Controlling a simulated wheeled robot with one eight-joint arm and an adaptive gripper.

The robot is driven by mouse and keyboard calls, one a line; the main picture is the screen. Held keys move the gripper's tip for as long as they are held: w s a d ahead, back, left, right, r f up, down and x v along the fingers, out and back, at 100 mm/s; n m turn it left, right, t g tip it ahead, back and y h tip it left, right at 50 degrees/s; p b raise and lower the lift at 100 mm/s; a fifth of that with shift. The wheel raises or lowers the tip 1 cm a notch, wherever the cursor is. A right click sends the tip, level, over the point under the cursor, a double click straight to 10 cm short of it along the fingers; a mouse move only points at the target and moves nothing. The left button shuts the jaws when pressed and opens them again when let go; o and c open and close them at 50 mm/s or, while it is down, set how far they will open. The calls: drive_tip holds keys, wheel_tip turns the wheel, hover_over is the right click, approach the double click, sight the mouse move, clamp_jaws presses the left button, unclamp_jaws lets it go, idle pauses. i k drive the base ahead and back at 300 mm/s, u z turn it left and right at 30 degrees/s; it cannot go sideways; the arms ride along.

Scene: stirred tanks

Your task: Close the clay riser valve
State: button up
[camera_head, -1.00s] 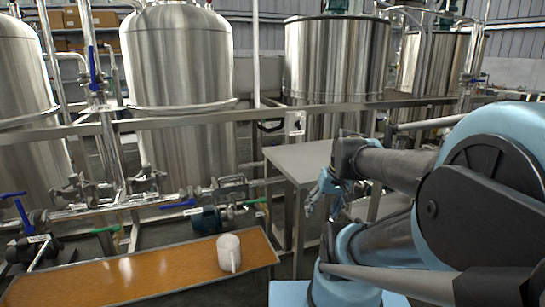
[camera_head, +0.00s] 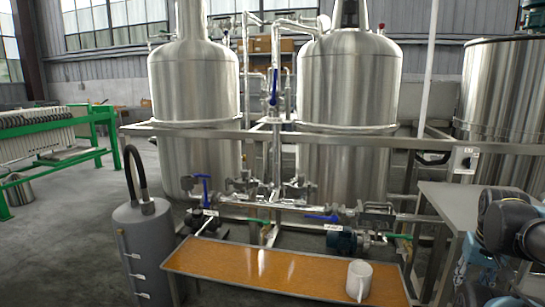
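A vertical pipe (camera_head: 275,130) rises between two steel tanks and carries a valve with a blue lever (camera_head: 273,88), which stands upright along the pipe. Lower down are a valve with a blue handle (camera_head: 205,187) at the left and one with a blue lever (camera_head: 322,217) lying nearly level. Their labels are too small to read, so I cannot tell which is the clay one. My gripper (camera_head: 465,271) is at the lower right, beside the grey table and well away from the valves. Its fingers are small and partly hidden, so their opening is unclear.
A grey table (camera_head: 455,203) is at the right. Open floor lies at the left, before a green-framed press (camera_head: 100,118).

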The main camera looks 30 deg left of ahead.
sight(275, 85)
drive_tip(key=u, duration=1.25)
drive_tip(key=i, duration=0.8)
drive_tip(key=u, duration=1.2)
